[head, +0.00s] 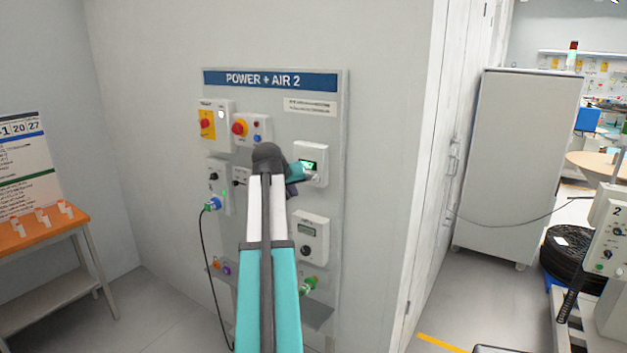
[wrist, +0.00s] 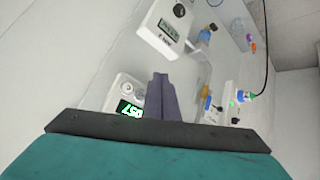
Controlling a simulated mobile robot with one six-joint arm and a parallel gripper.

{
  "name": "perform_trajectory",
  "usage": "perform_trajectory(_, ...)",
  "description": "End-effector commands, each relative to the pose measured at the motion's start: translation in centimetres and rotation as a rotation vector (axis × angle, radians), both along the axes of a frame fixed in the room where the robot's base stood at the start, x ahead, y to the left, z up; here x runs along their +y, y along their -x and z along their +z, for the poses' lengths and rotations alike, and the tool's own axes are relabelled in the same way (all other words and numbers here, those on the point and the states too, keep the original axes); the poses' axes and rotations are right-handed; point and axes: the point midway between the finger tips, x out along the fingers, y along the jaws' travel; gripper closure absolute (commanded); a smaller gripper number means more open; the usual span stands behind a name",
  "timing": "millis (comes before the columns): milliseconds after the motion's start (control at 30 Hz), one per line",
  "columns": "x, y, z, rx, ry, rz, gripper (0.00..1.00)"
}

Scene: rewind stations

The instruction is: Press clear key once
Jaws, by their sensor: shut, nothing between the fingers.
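The panel headed POWER + AIR 2 (head: 213,150) stands against the wall in the head view. A white box with a lit green display (head: 308,164) is at its right side; in the wrist view the display (wrist: 129,108) reads digits, sideways. A second white box (head: 310,250) with a grey display is below it; it also shows in the wrist view (wrist: 166,45) with a dark knob. My gripper (head: 311,178) is shut and empty, in front of the green-display box's lower part. In the wrist view its dark fingers (wrist: 160,78) point beside that box. I cannot make out a key labelled clear.
A yellow and red switch (head: 206,123) and a red knob box (head: 241,128) are higher on the panel. A black cable (head: 204,255) hangs from a socket at left. An orange-topped table (head: 42,235) stands left, a grey cabinet (head: 515,160) right.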

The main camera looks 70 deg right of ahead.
Motion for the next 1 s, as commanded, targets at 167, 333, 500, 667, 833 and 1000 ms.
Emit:
perform_trajectory(167,-0.1,0.2,0.2,-0.001,0.003,-0.002,1.0)
perform_trajectory(333,-0.1,0.2,0.2,-0.001,0.003,-0.002,1.0)
perform_trajectory(500,-0.3,0.2,0.2,0.0,0.002,-0.002,1.0)
perform_trajectory(667,-1.1,0.4,0.2,0.001,0.002,-0.003,1.0)
perform_trajectory(833,-2.6,0.8,0.2,-0.001,0.002,-0.004,1.0)
perform_trajectory(1000,-4.2,1.1,0.2,0.0,0.002,-0.002,1.0)
